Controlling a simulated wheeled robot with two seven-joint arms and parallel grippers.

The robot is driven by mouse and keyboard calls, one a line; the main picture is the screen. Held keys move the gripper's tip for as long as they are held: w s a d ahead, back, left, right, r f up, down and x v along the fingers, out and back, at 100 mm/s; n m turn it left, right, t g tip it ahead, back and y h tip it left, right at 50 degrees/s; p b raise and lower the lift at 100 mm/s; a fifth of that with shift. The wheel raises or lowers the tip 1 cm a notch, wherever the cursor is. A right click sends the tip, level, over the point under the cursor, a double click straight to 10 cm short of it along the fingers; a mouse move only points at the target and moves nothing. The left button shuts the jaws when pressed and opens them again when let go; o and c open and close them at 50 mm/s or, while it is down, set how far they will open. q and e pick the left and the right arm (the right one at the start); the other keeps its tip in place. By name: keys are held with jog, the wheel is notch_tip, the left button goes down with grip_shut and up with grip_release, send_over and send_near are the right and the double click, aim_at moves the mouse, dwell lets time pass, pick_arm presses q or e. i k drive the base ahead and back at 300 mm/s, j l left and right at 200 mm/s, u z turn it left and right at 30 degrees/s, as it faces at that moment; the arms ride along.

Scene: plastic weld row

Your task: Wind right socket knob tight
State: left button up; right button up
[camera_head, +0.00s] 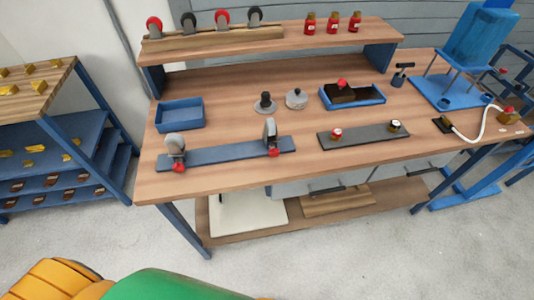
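A dark grey plate (360,138) lies on the right half of the wooden bench. A red-and-white knob-like fitting (336,135) stands near its left end, and a brass-coloured fitting with a black-and-white top (395,127) stands near its right end. A blue-grey bar (225,152) lies to the left, with an upright grey disc piece at its left end (174,148) and another toward its right end (270,133); each has a red knob low down. I cannot tell which part is the right socket knob, or how tight any knob is. Neither gripper shows.
The bench (225,185) has an empty blue tray (180,115), two small round pieces, a blue tray with a dark block (345,95), and a white hose (468,135) at the right. A raised shelf (280,42) stands behind. The bench's front strip is clear.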

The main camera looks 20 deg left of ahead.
aim_at(274, 152)
jog(key=i+l+u, duration=0.15)
jog(key=l+u, duration=0.15)
jog(key=u, duration=0.15)
jog(key=i+l+u, duration=0.15)
jog(key=l+u, duration=0.5)
jog(key=u, duration=0.2)
jog(key=l+u, duration=1.15)
jog(key=u, duration=0.15)
jog(key=k+j, duration=0.05)
